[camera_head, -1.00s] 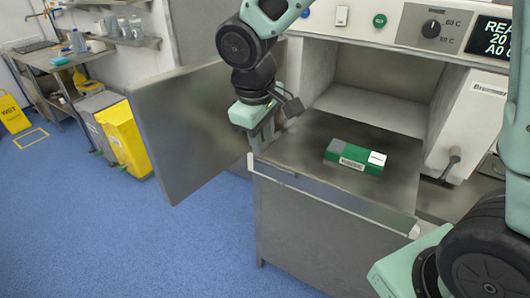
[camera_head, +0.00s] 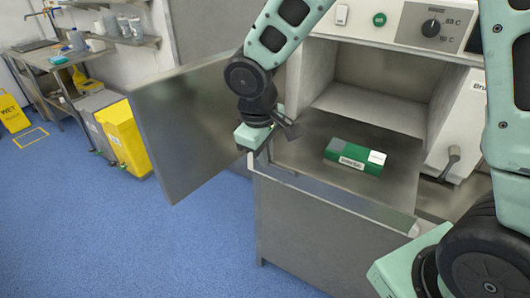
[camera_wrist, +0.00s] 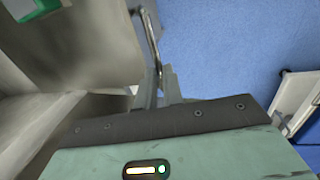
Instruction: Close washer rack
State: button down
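The washer rack (camera_head: 300,158) is a flat grey metal tray pulled out in front of the open washer chamber (camera_head: 370,105). A pale bar handle (camera_head: 335,208) runs along its front edge. My gripper (camera_head: 258,158) points down at the left end of the handle. In the wrist view, the two fingers (camera_wrist: 161,85) are close together and the bar's end (camera_wrist: 157,65) meets them. I cannot tell whether they grip it.
The open washer door (camera_head: 180,130) stands left of my gripper. A control panel with a dial (camera_head: 431,28) is above the chamber, and a lever (camera_head: 450,160) is at right. Blue floor (camera_head: 130,245) at front left is clear.

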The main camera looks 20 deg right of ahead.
jog(key=p, duration=0.7)
send_over(310, 124)
jog(key=shift+d, duration=0.1)
jog(key=c, duration=1.5)
grip_release()
jog(key=a+r+b, duration=0.1)
jog(key=r, duration=0.4)
jog(key=s+r+b, duration=0.1)
jog(key=r, duration=0.5)
jog(key=a+r+b, duration=0.1)
jog(key=r, duration=0.5)
jog(key=shift+s+a+r+b, duration=0.1)
jog(key=shift+s+a+b, duration=0.2)
jog(key=shift+s+a, duration=0.1)
